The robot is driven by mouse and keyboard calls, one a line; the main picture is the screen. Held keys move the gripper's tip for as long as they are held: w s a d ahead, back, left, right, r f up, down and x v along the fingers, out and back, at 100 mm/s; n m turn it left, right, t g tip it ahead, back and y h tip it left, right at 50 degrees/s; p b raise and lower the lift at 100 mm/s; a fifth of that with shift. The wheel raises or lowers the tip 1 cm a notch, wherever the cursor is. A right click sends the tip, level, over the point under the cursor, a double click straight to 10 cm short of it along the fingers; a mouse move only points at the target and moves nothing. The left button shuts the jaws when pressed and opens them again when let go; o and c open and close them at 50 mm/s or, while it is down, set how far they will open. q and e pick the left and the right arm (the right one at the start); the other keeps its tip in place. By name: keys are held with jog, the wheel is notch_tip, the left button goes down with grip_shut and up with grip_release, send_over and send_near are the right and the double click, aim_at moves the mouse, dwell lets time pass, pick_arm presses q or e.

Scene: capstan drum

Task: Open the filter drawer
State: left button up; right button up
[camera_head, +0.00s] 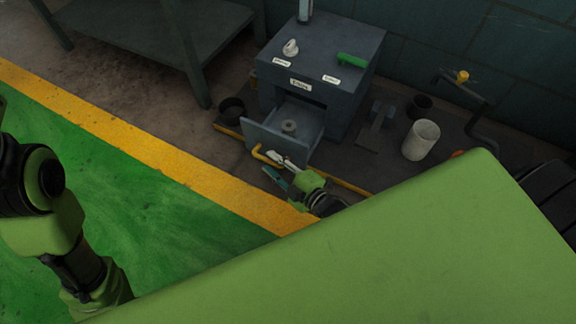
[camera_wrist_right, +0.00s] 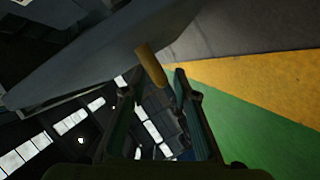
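The filter drawer (camera_head: 272,136) stands pulled out from the front of the dark grey cabinet (camera_head: 330,62), and a small round grey part lies inside it. A yellow handle (camera_head: 266,157) is on the drawer's front and also shows in the right wrist view (camera_wrist_right: 151,66). My right gripper (camera_head: 272,165) is just in front of the drawer, close to the handle. In the wrist view its two fingers (camera_wrist_right: 156,82) are apart, with the handle at or just beyond the tips; I cannot tell if they touch. My left arm shows at the left, but its gripper is out of view.
A white cylinder (camera_head: 421,140) and a dark pot (camera_head: 419,107) stand right of the cabinet. A black pot (camera_head: 232,108) stands left of the drawer. A yellow bar (camera_head: 343,183) runs low before the cabinet. A metal table (camera_head: 160,38) is at the back left.

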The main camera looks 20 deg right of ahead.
jog(key=v, duration=0.9)
jog(key=shift+s, duration=0.15)
